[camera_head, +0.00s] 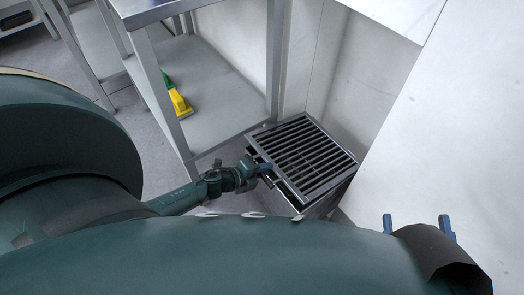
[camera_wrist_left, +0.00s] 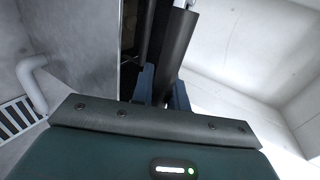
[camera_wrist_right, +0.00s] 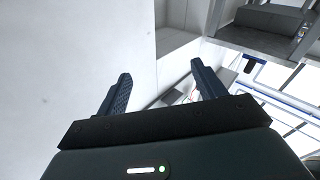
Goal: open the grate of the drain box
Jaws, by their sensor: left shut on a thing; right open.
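The drain box (camera_head: 318,207) stands low in the corner by the white wall, with a dark slatted metal grate (camera_head: 302,155) on top. The grate looks tilted, its near edge raised off the box with a dark gap below. My left gripper (camera_head: 264,169) is at the grate's near left edge. In the left wrist view my left gripper (camera_wrist_left: 163,88) has its blue fingers shut on a dark bar of the grate (camera_wrist_left: 172,50). My right gripper (camera_head: 418,225) is at the lower right, away from the box. In the right wrist view its fingers (camera_wrist_right: 161,88) are apart and empty.
A metal table with a lower shelf (camera_head: 215,100) stands left of the box, its leg (camera_head: 165,95) close to my left arm. Yellow (camera_head: 180,103) and green objects sit on the shelf. White walls (camera_head: 440,120) bound the box at the back and right. A pipe (camera_wrist_left: 33,80) shows in the left wrist view.

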